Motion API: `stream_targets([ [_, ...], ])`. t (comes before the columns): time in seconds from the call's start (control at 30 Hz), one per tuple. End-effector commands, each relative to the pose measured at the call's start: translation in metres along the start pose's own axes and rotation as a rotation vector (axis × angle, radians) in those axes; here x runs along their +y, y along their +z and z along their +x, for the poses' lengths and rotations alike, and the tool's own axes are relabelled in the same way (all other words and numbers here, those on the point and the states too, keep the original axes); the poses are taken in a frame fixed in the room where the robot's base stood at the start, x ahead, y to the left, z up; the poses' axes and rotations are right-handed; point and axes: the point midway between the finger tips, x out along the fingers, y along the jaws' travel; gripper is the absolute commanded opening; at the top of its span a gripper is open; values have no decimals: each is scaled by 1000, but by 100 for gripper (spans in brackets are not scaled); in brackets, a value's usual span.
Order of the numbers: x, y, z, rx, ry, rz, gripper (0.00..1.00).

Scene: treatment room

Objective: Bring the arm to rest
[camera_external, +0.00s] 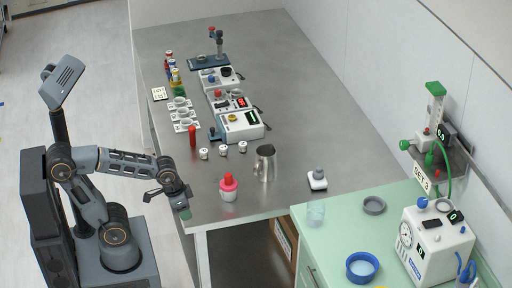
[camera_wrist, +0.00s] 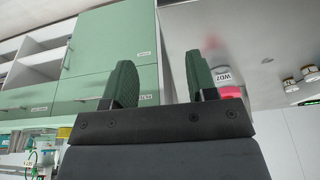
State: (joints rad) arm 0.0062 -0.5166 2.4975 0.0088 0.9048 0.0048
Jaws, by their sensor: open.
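My gripper (camera_external: 183,205) hangs at the end of my bent arm, at the left front corner of the steel table (camera_external: 320,140). In the wrist view my gripper (camera_wrist: 160,85) shows two green-padded fingers spread wide apart with nothing between them. A white jar with a pink-red cap (camera_external: 228,187) stands on the table to the right of my gripper. In the wrist view the jar (camera_wrist: 222,76) shows partly behind the right finger, with a label on it. The jar and my gripper are apart.
A steel jug (camera_external: 265,163), a white-based item (camera_external: 317,179) and several small white jars (camera_external: 204,153) stand on the table. Instruments (camera_external: 240,125) line its far left side. A green counter (camera_external: 330,235) with a blue ring dish (camera_external: 361,267) and a white machine (camera_external: 435,245) is at right.

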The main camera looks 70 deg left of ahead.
Motion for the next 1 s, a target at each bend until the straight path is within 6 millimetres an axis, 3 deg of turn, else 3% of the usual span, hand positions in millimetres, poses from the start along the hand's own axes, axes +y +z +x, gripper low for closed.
stream_targets([
  [0.17,-1,-1,-4,-1,1,-4,52],
  [0.27,-2,-3,-16,-3,1,-8,52],
  [0.63,-8,-22,-105,24,-1,-23,52],
  [1.0,-8,-22,-106,27,-1,-23,52],
])
